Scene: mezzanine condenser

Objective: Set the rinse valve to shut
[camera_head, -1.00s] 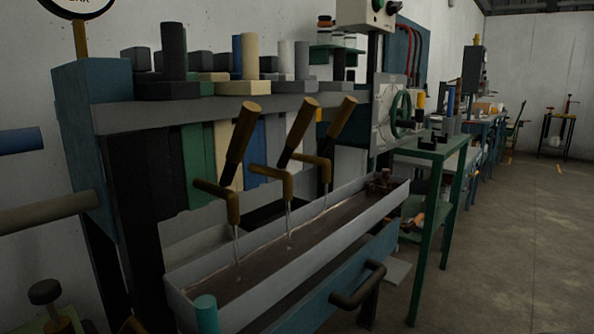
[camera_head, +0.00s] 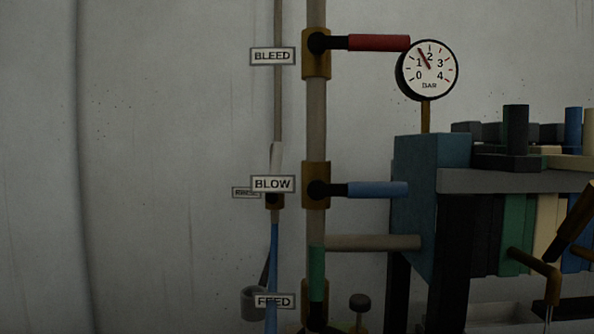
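A small label (camera_head: 244,192), mostly covered by the BLOW label and apparently reading RINSE, hangs on a thin pipe behind the front pipe. The rinse valve (camera_head: 274,201) beside it is a small brass body, partly hidden by the BLOW label. A pale upright piece (camera_head: 275,157) above it, in line with the pipe, looks like its lever. Something blue (camera_head: 273,245), like a hose, runs down below it. My gripper is not in view.
The front pipe (camera_head: 317,110) carries the BLEED valve's red lever (camera_head: 378,43) and BLOW valve's blue lever (camera_head: 377,189), both pointing right. The FEED valve's green lever (camera_head: 317,270) stands upright. A gauge (camera_head: 428,70) and blue-ended rack (camera_head: 430,190) stand right; bare wall left.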

